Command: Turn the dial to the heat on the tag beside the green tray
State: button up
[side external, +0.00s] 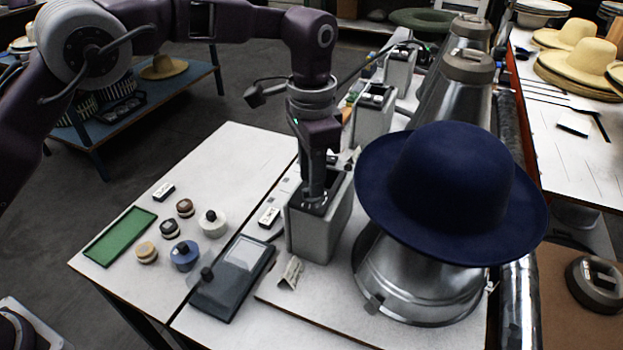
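The green tray (103,252) lies on the left of the white table. A small white tag with dark marks (164,192) stands just beyond its upper right corner; its writing is too small to read. My gripper (314,203) points straight down at the open-looking dark top of a grey upright box (318,240). Its fingertips are at or just above that top; I cannot tell whether they touch anything. No dial shows clearly there, and the fingers hide part of the top. I cannot tell whether the fingers are open or shut.
Several small round pots, including a blue one (184,256) and a white one (212,225), stand right of the tray. A dark flat case (225,295) and two more tags (269,217) (291,272) lie nearby. A navy hat (455,190) on a metal press (420,285) stands close on the right.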

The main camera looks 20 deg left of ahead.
notch_tip(320, 180, up, 6)
jog(key=shift+f, duration=0.2)
jog(key=s+a+r+n+t+h, duration=0.1)
jog(key=s+a+r+n+t, duration=0.3)
jog(key=s+a+r, duration=0.9)
jog(key=s+a+f+n, duration=0.2)
jog(key=s+a+f, duration=0.1)
jog(key=s, duration=0.6)
jog(key=s+a+f+n+t+y, duration=0.1)
jog(key=s+a+f+n, duration=0.2)
jog(key=s+a, duration=0.2)
jog(key=s, duration=0.3)
jog(key=shift+s+a+f+t, duration=0.2)
jog(key=shift+s+f+t, duration=0.05)
jog(key=shift+s+t, duration=0.1)
